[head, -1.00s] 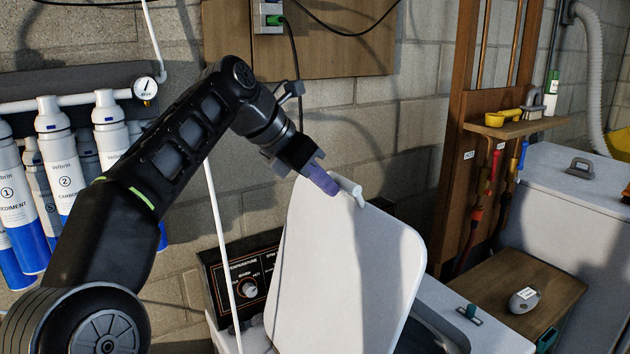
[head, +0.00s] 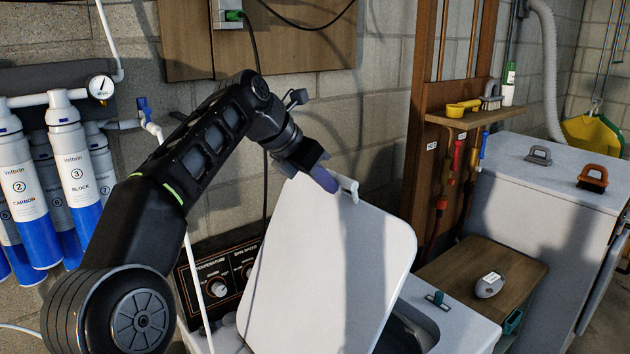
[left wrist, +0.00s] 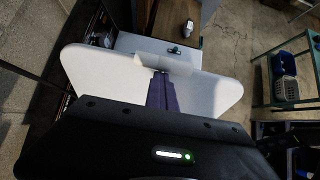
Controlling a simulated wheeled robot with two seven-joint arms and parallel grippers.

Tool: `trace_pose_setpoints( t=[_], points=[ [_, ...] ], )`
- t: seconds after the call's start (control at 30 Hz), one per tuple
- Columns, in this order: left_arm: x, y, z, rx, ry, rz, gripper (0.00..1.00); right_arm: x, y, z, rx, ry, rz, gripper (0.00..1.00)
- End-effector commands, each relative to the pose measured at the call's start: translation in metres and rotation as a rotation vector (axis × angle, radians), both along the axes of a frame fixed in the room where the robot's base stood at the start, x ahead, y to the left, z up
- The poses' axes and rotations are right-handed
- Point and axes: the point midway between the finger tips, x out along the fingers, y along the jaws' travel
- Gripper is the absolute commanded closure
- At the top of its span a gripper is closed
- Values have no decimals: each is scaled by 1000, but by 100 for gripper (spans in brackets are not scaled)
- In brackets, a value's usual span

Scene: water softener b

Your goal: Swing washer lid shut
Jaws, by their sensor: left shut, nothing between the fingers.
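The washer lid (head: 325,260) is a white panel that stands raised and tilted over the washer (head: 455,322). It hides part of the washer's control panel (head: 210,285) and much of the opening. A small white handle (head: 348,187) sits on the lid's upper edge. My left gripper (head: 327,181) is shut and empty, with its purple fingers at that upper edge beside the handle. In the left wrist view the fingers (left wrist: 161,92) lie over the lid (left wrist: 100,80) near its handle; I cannot tell whether they touch it. My right gripper is not in view.
A wooden board (head: 480,278) with a grey scanner-like object (head: 489,285) lies right of the washer. A white chest (head: 550,200) stands behind it. Blue and white filter cylinders (head: 75,170) hang on the left wall. A teal shelf (left wrist: 285,80) shows in the wrist view.

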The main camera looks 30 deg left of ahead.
Motion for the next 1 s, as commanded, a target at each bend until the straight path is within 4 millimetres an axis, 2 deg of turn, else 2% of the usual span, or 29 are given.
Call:
trace_pose_setpoints(
  t=[0.23,0.67,1.0],
  points=[
    [18,-9,0,-3,-16,-1,100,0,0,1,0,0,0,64],
    [20,-11,2,-6,-23,-2,100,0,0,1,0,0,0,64],
    [39,-20,-12,-6,-20,-3,100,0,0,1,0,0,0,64]
  ],
)
